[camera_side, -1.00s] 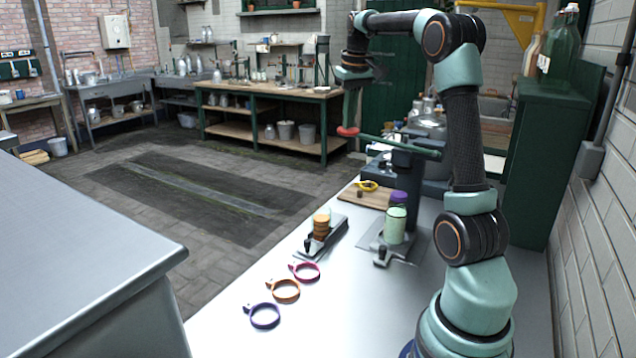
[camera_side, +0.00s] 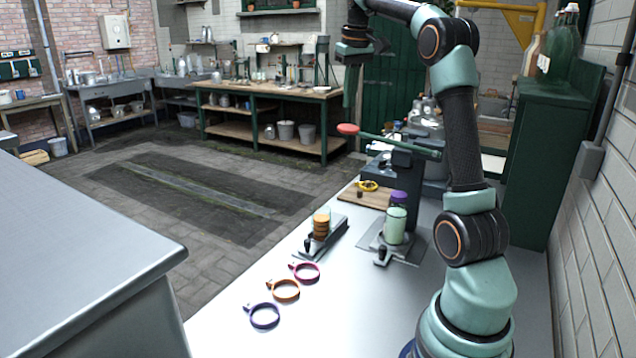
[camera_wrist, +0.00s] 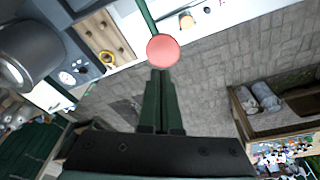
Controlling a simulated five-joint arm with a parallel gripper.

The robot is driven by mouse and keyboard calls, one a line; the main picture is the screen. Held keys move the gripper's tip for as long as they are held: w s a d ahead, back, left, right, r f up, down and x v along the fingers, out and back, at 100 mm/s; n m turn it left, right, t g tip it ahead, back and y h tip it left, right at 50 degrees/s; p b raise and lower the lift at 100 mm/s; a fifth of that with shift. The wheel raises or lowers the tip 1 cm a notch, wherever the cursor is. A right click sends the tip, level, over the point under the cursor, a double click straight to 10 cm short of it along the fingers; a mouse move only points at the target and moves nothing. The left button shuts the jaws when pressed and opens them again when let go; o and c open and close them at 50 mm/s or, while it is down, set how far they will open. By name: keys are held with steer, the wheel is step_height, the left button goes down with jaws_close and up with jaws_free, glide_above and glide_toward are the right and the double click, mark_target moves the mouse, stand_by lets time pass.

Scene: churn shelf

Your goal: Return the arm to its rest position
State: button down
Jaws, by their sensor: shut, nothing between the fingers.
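The red knob (camera_side: 348,129) of a green lever arm sits below the fingertips in the side view. It also shows in the wrist view (camera_wrist: 163,50), just past the tips; they look apart from it.
The lever arm (camera_side: 400,144) tops a dark post stand. An orange-filled jar (camera_side: 321,222) sits on a small rail. Purple, orange (camera_side: 286,290) and magenta ring clamps lie in front.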

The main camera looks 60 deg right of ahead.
steer(key=shift+r, duration=0.6)
steer(key=shift+a, duration=0.1)
steer(key=a+f+n+t, duration=0.2)
steer(key=a+f+n, duration=0.1)
steer(key=a, duration=1.6)
steer(key=s+a+f+n+t, duration=0.1)
steer(key=s+a+f, duration=0.2)
steer(key=a+f, duration=0.2)
steer(key=s+a+f+n+t+y, duration=0.1)
steer(key=s+a+f+n, duration=0.1)
steer(key=a+f, duration=0.3)
steer(key=s+a, duration=0.1)
steer(key=a, duration=0.2)
steer(key=shift+s+a+f, duration=0.15)
steer(key=shift+s+f, duration=0.05)
steer(key=shift+s, duration=0.2)
